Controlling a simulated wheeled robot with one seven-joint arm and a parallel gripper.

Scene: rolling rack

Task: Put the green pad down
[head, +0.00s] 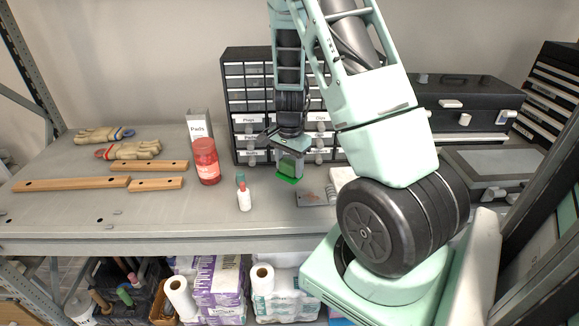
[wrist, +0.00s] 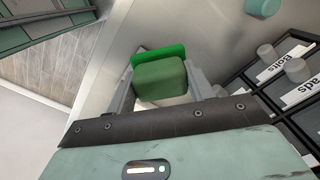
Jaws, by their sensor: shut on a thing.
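The green pad shows in the wrist view (wrist: 160,78) as a block with a darker green face and a bright green layer behind it. It sits between the two grey fingers of my gripper (wrist: 160,90), which is shut on it. In the head view the pad (head: 288,179) shows as a bright green edge at the bottom of my gripper (head: 290,165). The gripper holds it in front of the drawer cabinet, over the worktop (head: 215,222). From these views I cannot tell for certain whether the pad touches the worktop.
The drawer cabinet (head: 245,100) stands behind. The worktop's front left is clear.

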